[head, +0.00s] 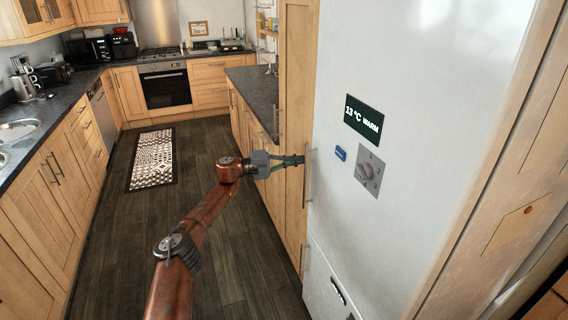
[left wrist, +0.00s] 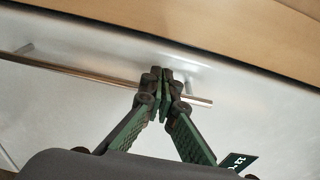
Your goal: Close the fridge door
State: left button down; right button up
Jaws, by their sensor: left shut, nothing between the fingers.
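The white fridge door (head: 400,60) fills the right of the head view, with a dark display reading "13 °C WARM" (head: 364,120) and a dial. It stands close to the wooden panel beside it; I cannot tell whether it is fully shut. Its slim metal handle (head: 307,190) runs along the left edge. My left gripper (head: 302,160) is shut and empty at the upper part of this handle. In the left wrist view the closed fingertips (left wrist: 163,76) overlap the handle bar (left wrist: 75,70) near its end; contact is unclear. My right gripper is out of view.
A lower white fridge panel (head: 325,280) with its own handle sits below. Counters with cabinets (head: 62,190) line the left, and an oven (head: 166,86) is at the back. A patterned mat (head: 152,160) lies on the dark wood floor (head: 200,180), which is otherwise clear.

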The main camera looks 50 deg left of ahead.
pick_arm(q)
jog(key=v, duration=0.8)
jog(key=shift+s, duration=0.35)
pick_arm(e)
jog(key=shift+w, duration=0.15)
